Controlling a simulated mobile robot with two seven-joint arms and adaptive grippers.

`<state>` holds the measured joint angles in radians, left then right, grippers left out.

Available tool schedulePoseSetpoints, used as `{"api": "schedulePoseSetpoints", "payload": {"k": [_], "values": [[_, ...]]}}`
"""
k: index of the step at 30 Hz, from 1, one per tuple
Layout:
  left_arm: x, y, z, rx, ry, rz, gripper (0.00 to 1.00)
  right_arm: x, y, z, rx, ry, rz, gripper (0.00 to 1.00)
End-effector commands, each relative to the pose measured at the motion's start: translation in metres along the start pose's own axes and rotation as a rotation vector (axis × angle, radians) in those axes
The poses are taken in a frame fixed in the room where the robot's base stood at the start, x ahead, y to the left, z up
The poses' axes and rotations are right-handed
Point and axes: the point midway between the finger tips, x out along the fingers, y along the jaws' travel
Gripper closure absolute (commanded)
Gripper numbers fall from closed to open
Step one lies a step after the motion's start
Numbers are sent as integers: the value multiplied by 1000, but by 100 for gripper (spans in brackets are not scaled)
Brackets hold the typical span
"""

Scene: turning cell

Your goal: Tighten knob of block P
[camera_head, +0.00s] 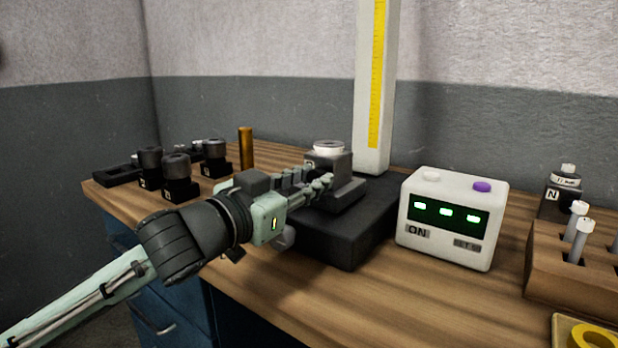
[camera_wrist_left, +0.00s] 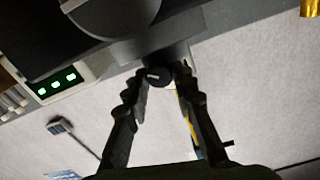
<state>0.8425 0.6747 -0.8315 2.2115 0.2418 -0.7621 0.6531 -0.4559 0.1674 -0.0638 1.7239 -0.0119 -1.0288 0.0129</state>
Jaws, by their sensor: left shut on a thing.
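A dark block (camera_head: 341,165) with a pale ring on top sits on the black base of the height gauge (camera_head: 355,232). A faint mark shows on the block's upper left, too small to read surely; I take it for block P. My left gripper (camera_head: 326,182) reaches in from the left at the block's front. In the left wrist view its fingers (camera_wrist_left: 163,78) are closed around a small dark round knob (camera_wrist_left: 157,76) on the block's side. The gripper hides the knob in the head view. My right gripper is not in view.
A white display box (camera_head: 446,219) with green digits stands right of the base. Several dark blocks (camera_head: 179,180) and a brass cylinder (camera_head: 246,149) stand at the left. Block N (camera_head: 556,198) and a wooden rack (camera_head: 570,265) are at the right. The front middle of the bench is clear.

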Motion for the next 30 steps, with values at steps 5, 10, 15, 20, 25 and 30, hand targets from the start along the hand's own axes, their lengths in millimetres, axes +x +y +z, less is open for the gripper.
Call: {"api": "schedulePoseSetpoints", "payload": {"k": [5,10,15,20,25,30], "values": [[0,0,0,-1,0,0,100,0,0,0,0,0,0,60],[0,0,0,-1,0,0,66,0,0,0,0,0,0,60],[0,0,0,-2,0,0,66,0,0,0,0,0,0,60],[-8,-1,0,-2,0,-1,66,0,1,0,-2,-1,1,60],[-36,-1,1,-1,-2,-1,66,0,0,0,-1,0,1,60],[-62,0,1,-2,-2,-1,66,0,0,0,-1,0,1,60]]}}
